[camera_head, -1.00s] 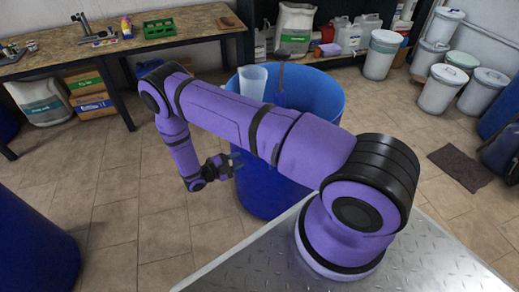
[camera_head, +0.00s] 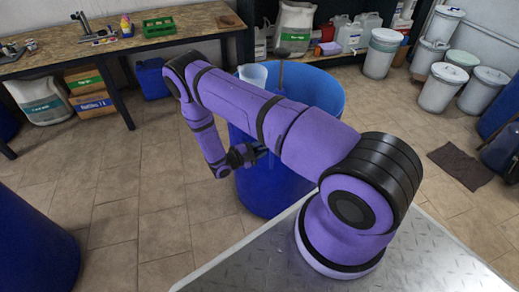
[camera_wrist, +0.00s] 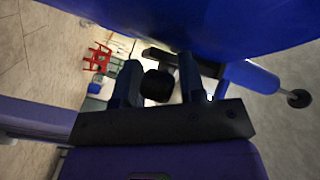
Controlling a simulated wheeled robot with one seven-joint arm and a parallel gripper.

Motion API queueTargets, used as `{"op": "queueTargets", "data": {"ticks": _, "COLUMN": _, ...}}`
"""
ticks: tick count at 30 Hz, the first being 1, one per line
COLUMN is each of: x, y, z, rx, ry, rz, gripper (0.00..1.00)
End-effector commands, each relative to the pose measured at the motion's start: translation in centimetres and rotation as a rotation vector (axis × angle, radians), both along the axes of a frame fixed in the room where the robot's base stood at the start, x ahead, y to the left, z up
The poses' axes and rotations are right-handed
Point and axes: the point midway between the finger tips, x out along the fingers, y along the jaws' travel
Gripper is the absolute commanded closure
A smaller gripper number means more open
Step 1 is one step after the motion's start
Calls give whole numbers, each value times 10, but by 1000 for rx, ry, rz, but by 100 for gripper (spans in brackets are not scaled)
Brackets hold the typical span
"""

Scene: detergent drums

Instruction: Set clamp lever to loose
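The large blue open drum (camera_head: 272,195) stands behind my arm, and its wall fills the top of the wrist view (camera_wrist: 240,22). My gripper (camera_head: 262,151) is beside the drum's left wall, below the rim. In the wrist view my gripper (camera_wrist: 160,72) has its two fingers apart. A black rounded knob (camera_wrist: 157,86), possibly the clamp lever's end, shows between them; I cannot tell whether they touch it. A blue cylinder (camera_wrist: 248,77) with a thin rod and dark knob (camera_wrist: 299,98) shows to the right. The lever's setting cannot be read.
A translucent jug (camera_head: 252,75) shows at the drum's far left rim. A workbench (camera_head: 185,23) with a green crate (camera_head: 158,27) stands at the back left. Another blue drum (camera_head: 35,245) is at the front left. Floor left of my arm is clear.

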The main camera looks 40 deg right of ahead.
Motion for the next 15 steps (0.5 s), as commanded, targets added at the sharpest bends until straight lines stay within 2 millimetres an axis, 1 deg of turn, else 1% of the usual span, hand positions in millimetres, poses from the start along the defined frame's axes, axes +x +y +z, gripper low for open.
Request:
{"op": "queueTargets", "data": {"ticks": 3, "x": 0, "y": 0, "z": 0, "rx": 0, "ry": 0, "rz": 0, "gripper": 63}}
{"op": "queueTargets", "data": {"ticks": 4, "x": 0, "y": 0, "z": 0, "rx": 0, "ry": 0, "rz": 0, "gripper": 68}}
{"op": "queueTargets", "data": {"ticks": 5, "x": 0, "y": 0, "z": 0, "rx": 0, "ry": 0, "rz": 0, "gripper": 74}}
{"op": "queueTargets", "data": {"ticks": 6, "x": 0, "y": 0, "z": 0, "rx": 0, "ry": 0, "rz": 0, "gripper": 84}}
{"op": "queueTargets", "data": {"ticks": 8, "x": 0, "y": 0, "z": 0, "rx": 0, "ry": 0, "rz": 0, "gripper": 97}}
{"op": "queueTargets", "data": {"ticks": 9, "x": 0, "y": 0, "z": 0, "rx": 0, "ry": 0, "rz": 0, "gripper": 100}}
{"op": "queueTargets", "data": {"ticks": 15, "x": 1, "y": 1, "z": 3, "rx": 18, "ry": -19, "rz": 1, "gripper": 100}}
